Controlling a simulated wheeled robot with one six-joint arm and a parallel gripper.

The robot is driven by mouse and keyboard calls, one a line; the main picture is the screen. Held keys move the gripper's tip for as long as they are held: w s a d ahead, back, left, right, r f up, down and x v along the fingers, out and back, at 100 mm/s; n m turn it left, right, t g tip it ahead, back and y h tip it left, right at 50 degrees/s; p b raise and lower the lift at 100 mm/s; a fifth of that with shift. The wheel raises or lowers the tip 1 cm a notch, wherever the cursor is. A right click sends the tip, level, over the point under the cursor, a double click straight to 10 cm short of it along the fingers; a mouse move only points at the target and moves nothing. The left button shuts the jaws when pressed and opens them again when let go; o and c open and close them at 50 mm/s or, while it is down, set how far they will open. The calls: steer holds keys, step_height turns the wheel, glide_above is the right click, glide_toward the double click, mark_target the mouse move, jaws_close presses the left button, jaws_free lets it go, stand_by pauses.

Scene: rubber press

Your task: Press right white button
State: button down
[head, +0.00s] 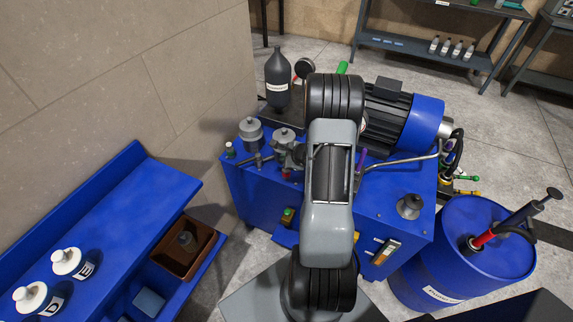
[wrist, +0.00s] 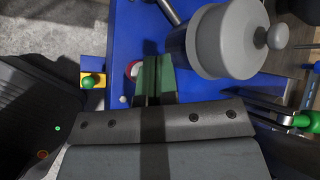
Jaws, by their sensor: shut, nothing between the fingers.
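In the wrist view, my gripper (wrist: 152,64) is shut and empty, its two green-faced fingers together over the blue machine (wrist: 118,50). A round red part with a white ring (wrist: 132,69) shows just left of the fingertips and is partly hidden by them. A small whitish round spot (wrist: 122,99) sits lower left of the fingers on the blue surface; I cannot tell whether it is a white button. No clear pair of white buttons shows. In the head view, the blue machine (head: 255,185) stands ahead, and my arm hides the gripper and part of the machine.
A grey lidded cylinder (wrist: 222,42) stands close right of my fingers. A green button on a yellow block (wrist: 92,81) is to their left. In the head view, a blue drum (head: 490,240) stands right of the machine and a blue shelf (head: 100,215) on the left.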

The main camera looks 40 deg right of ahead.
steer(key=shift+f+b, duration=1.25)
steer(key=shift+b, duration=0.55)
stand_by(1.2)
steer(key=shift+r, duration=0.15)
steer(key=shift+r+p, duration=0.75)
steer(key=shift+r, duration=0.35)
steer(key=shift+r, duration=0.1)
steer(key=shift+r+p, duration=1.6)
steer(key=shift+r, duration=0.85)
